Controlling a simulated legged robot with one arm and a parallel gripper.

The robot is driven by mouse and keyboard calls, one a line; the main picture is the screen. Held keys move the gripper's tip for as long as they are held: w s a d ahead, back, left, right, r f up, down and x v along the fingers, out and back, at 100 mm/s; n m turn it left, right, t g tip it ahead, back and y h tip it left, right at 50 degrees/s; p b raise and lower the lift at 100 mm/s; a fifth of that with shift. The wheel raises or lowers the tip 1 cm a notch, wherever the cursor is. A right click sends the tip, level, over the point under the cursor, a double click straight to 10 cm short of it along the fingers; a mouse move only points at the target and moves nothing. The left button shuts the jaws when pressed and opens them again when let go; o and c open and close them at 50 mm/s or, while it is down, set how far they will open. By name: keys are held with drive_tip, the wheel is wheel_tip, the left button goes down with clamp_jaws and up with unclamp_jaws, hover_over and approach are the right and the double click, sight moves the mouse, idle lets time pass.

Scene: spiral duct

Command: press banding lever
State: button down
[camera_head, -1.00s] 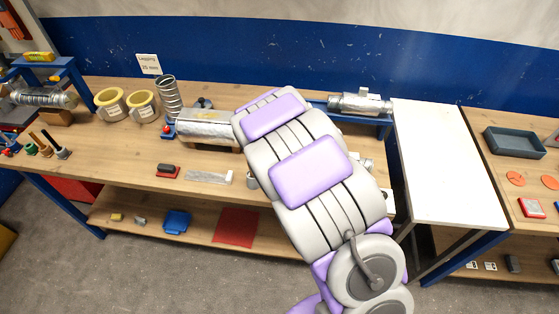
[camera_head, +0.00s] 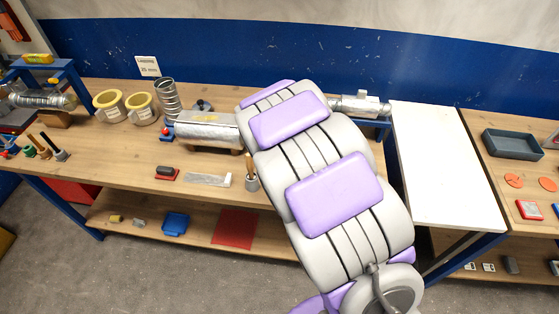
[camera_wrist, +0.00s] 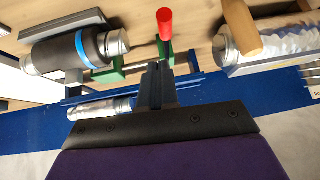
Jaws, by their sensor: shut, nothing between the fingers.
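A red-tipped lever (camera_wrist: 165,22), which looks like the banding lever, shows at the top middle of the wrist view. Green bracket parts (camera_wrist: 108,73) show just below and beside it. A dark cylinder with a blue band (camera_wrist: 75,50) lies left of it, with metallic ends. My gripper (camera_wrist: 158,66) is shut and empty, its fingertips just below the red tip in the picture. I cannot tell whether it touches the lever. In the head view my arm hides my gripper and the lever.
A silver duct with a wooden handle (camera_wrist: 243,27) lies right of the lever. A blue rail (camera_wrist: 100,95) runs close by. In the head view, foil-wrapped duct (camera_head: 207,126), a spiral coil (camera_head: 168,98) and yellow-rimmed rings (camera_head: 110,105) stand on the workbench (camera_head: 120,150). A white tabletop (camera_head: 445,160) is clear.

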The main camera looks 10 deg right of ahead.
drive_tip(key=v, duration=0.7)
drive_tip(key=shift+a, duration=0.25)
drive_tip(key=shift+s+d+r, duration=0.1)
drive_tip(key=shift+r, duration=0.05)
drive_tip(key=s+d+n+g+b, duration=0.1)
drive_tip(key=s+g+b, duration=0.1)
drive_tip(key=s, duration=1)
drive_tip(key=s+d+r+n+g+y+b, duration=0.1)
drive_tip(key=s+g+b, duration=0.2)
drive_tip(key=s, duration=0.9)
drive_tip(key=s+d+r+n+g+b, duration=0.1)
drive_tip(key=s+g, duration=0.3)
drive_tip(key=s, duration=0.8)
drive_tip(key=shift+s+d+b, duration=0.2)
drive_tip(key=shift+d+b, duration=0.25)
drive_tip(key=shift+b, duration=0.25)
drive_tip(key=shift+a+n, duration=0.1)
drive_tip(key=shift+n, duration=0.2)
